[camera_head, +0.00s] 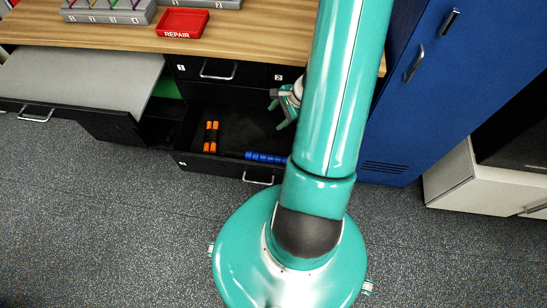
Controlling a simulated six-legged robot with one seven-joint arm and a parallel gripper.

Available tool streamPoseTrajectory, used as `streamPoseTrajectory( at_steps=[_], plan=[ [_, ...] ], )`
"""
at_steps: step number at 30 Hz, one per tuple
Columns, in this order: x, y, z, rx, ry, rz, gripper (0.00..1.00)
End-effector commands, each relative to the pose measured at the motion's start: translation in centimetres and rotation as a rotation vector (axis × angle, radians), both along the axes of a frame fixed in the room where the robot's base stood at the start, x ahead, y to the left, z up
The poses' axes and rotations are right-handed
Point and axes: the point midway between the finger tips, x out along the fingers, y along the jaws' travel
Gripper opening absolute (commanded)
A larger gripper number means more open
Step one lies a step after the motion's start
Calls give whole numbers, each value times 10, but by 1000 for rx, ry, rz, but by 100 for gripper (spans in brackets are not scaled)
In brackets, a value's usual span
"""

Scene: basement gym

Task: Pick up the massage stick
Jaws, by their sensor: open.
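A blue segmented stick (265,157), which looks like the massage stick, lies in the front of an open black drawer (215,165). Its right end is hidden behind my arm. Two orange-and-black bars (211,137) lie side by side in the same drawer, to the left. My gripper (279,109) is open, with teal fingers, at the right side above the drawer area. It is apart from the blue stick and partly hidden by my arm.
A wooden worktop with a red REPAIR tray (183,23) is above the drawers. A closed drawer (220,70) sits over the open one. A grey-topped pulled-out unit (80,75) is at left. A blue locker (430,90) stands at right. Speckled floor is clear in front.

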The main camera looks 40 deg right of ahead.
Motion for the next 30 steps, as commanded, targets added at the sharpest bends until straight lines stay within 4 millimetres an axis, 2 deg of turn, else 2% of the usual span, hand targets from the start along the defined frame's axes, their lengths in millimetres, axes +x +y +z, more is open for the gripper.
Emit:
streamPoseTrajectory(
  at_steps=[1, 6, 9, 12, 17, 30],
  plan=[
    [-13, -7, -24, 42, 22, -81, 58],
    [-49, -19, -88, 153, 84, -327, 58],
    [-67, -19, -116, 205, 114, -437, 58],
    [-77, -18, -133, 235, 133, -504, 58],
    [-78, -14, -148, 250, 142, -533, 58],
    [-47, 9, -207, 248, 142, -529, 58]
  ],
)
